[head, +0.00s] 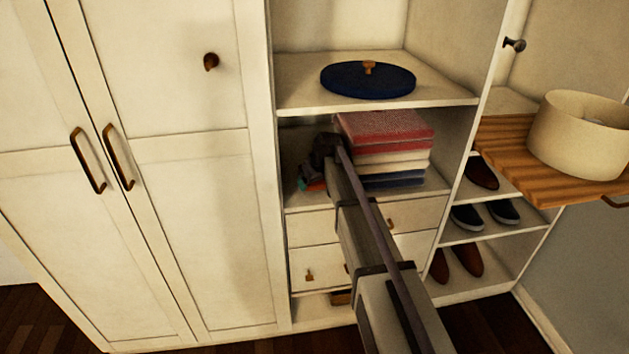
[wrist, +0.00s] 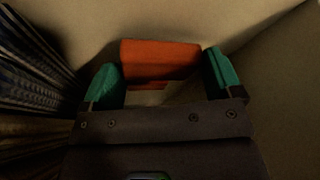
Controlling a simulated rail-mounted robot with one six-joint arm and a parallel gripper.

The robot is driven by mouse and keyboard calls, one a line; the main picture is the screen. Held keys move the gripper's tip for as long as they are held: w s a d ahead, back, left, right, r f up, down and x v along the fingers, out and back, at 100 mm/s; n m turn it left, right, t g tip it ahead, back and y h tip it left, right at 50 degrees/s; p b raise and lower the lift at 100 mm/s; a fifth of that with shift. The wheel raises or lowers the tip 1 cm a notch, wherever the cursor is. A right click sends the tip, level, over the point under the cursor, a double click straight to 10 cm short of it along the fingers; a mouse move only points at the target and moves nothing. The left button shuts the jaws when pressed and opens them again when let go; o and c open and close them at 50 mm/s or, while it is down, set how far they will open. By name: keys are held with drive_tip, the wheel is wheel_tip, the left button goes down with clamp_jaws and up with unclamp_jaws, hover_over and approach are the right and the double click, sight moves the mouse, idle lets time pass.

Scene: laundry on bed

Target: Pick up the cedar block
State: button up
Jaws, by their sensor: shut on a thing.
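The cedar block, an orange-red block (wrist: 160,60), sits between the two green fingertips of my gripper (wrist: 164,78) in the wrist view. My gripper is shut on it, inside a pale compartment. In the head view, my gripper (head: 311,182) is in the cabinet's middle compartment, left of the folded cloth stack (head: 385,150). Only a sliver of orange and teal shows there, and my arm hides much of the rest. I cannot tell whether the block touches the shelf.
The folded stack rises close on the right in the head view; its dark edges (wrist: 35,75) are on the left in the wrist view. A shelf above holds a round blue lid (head: 367,80). Drawers (head: 320,268) lie below. Shoes (head: 467,218) and a cream bin (head: 577,135) stand right.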

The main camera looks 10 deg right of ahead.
wheel_tip(320, 180, up, 6)
drive_tip(key=p, duration=0.4)
drive_tip(key=shift+p, duration=0.4)
drive_tip(key=s, duration=1.9)
drive_tip(key=shift+s+a+f, duration=0.3)
